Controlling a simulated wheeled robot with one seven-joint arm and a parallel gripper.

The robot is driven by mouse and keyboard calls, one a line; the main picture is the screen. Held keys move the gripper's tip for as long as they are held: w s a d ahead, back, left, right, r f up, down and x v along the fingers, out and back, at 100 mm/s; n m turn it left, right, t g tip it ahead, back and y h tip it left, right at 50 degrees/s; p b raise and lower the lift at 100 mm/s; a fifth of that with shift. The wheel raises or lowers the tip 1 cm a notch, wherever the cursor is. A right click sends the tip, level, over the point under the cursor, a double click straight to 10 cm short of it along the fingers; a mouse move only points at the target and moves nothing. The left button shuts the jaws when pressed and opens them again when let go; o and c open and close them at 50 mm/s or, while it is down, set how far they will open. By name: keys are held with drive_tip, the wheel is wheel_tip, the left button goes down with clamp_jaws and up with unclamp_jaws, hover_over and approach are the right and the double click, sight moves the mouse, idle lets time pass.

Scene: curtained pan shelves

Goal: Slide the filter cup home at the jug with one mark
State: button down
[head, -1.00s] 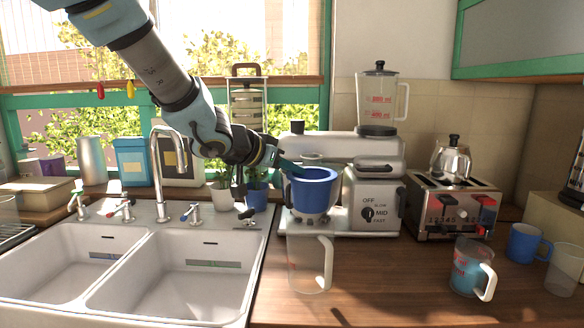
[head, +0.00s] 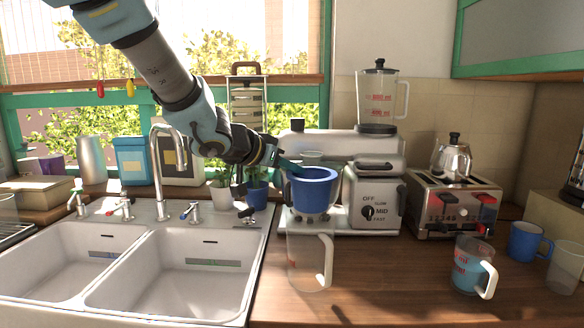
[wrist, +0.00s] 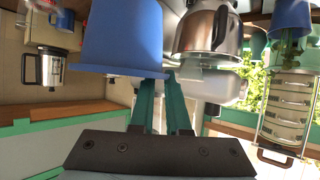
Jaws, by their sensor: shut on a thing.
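The blue filter cup (head: 313,189) is upright in the head view, in front of the silver machine. My gripper (head: 282,163) reaches it from the upper left and is shut on it at its left rim side. In the wrist view the cup (wrist: 120,40) fills the upper left, at the tips of my green fingers (wrist: 163,84). A clear jug (head: 305,262) with a white handle stands on the counter directly below the cup. I cannot make out marks on this jug, nor whether the cup touches it. Another jug (head: 467,265) with blue content and red markings stands to the right.
The silver machine (head: 362,208) with a dial stands close behind the cup. A toaster (head: 455,205), a blue mug (head: 524,241) and a clear cup (head: 566,268) are to the right. The sink (head: 185,270) lies left. The counter between the two jugs is clear.

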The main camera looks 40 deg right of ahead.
wheel_tip(320, 180, down, 6)
drive_tip(key=b, duration=0.4)
idle(0.7)
drive_tip(key=shift+f, duration=0.2)
drive_tip(key=c, duration=0.8)
unclamp_jaws()
drive_tip(key=shift+a+r, duration=0.1)
drive_tip(key=v, duration=1)
drive_tip(key=shift+a+r, duration=0.15)
drive_tip(key=shift+a, duration=0.1)
